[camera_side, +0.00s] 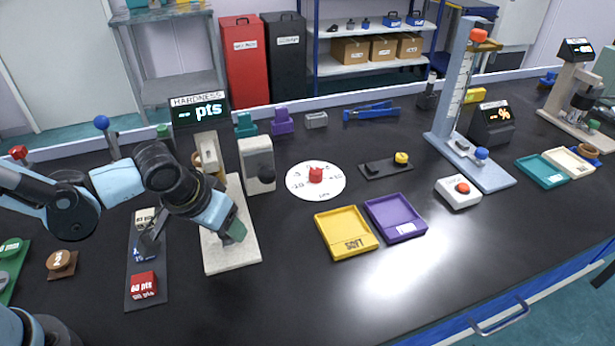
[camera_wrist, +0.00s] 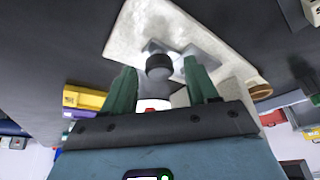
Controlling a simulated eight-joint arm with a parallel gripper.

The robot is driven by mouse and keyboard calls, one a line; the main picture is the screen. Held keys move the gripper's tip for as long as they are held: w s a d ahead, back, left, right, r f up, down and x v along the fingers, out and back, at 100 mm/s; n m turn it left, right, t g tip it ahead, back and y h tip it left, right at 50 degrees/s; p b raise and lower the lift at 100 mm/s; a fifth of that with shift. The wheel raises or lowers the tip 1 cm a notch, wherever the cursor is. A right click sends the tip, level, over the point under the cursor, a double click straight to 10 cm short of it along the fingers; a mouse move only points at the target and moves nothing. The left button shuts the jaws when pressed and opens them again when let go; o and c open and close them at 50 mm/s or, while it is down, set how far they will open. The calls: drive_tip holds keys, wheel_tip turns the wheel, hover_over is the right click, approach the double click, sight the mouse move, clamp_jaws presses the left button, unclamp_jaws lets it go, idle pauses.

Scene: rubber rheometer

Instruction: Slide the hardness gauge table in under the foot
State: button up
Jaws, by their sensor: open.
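The hardness gauge (camera_side: 207,158) stands at the back of a long pale base plate (camera_side: 232,261), below its lit display (camera_side: 200,111). My gripper (camera_side: 232,232) is low over the front part of this plate and hides what lies under it. In the wrist view my gripper (camera_wrist: 159,66) is open, with one green finger on each side of a dark round knob (camera_wrist: 159,67). The knob sits by grey metal parts on the pale plate (camera_wrist: 195,38); it looks like part of the gauge table, but I cannot tell for certain. I cannot tell whether the fingers touch it. The foot is not clearly visible.
A grey box with a dark knob (camera_side: 257,166) stands right of the gauge. A dark strip with marked blocks (camera_side: 146,293) lies to the left. A white dial disc (camera_side: 315,181), a yellow tray (camera_side: 346,233) and a purple tray (camera_side: 396,218) lie to the right. The front bench is clear.

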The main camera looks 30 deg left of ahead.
drive_tip(key=shift+c, duration=0.4)
clamp_jaws()
drive_tip(key=shift+w+a, duration=1.35)
drive_tip(key=shift+w, duration=0.05)
drive_tip(key=shift+o, duration=0.4)
unclamp_jaws()
drive_tip(key=shift+s+r, duration=0.1)
drive_tip(key=shift+r, duration=0.05)
